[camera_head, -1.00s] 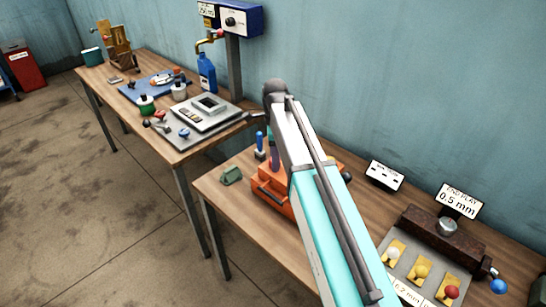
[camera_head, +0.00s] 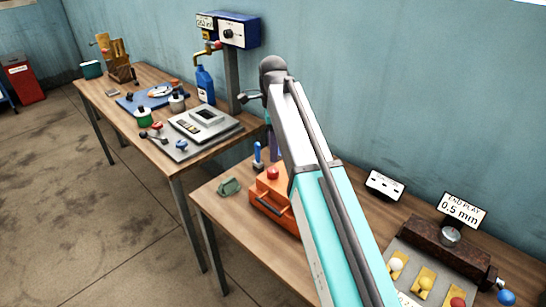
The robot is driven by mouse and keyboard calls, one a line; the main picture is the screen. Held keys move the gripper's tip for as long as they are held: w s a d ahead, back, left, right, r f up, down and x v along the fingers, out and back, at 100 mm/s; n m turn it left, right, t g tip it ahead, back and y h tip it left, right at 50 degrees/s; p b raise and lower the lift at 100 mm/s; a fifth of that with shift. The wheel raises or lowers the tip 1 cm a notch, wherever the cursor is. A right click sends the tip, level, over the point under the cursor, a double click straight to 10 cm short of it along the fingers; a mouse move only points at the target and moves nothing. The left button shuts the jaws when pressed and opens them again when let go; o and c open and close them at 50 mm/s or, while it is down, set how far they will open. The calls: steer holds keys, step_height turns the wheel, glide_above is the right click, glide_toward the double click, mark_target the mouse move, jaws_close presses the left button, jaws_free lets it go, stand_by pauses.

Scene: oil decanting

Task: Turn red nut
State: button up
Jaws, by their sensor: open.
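A red knob-like piece (camera_head: 272,173) sits on top of the orange box (camera_head: 268,198) on the near table. Another small red piece (camera_head: 157,125) lies by the scale, and a red ball (camera_head: 458,302) stands in the yellow-plated row at lower right. I cannot tell which of them is the red nut. My gripper (camera_head: 250,97) shows small and grey at the left of my arm's far end, above the gap between the tables. It looks open and empty, away from all the red pieces. My arm hides part of the orange box.
A digital scale (camera_head: 205,121) on a grey tray, a blue bottle (camera_head: 205,86) and a blue dispenser (camera_head: 238,32) are on the far table. A blue-handled tool (camera_head: 258,158) stands behind the orange box. A green piece (camera_head: 229,187) lies on the near table.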

steer(key=shift+r+b, duration=0.5)
steer(key=shift+r, duration=2.05)
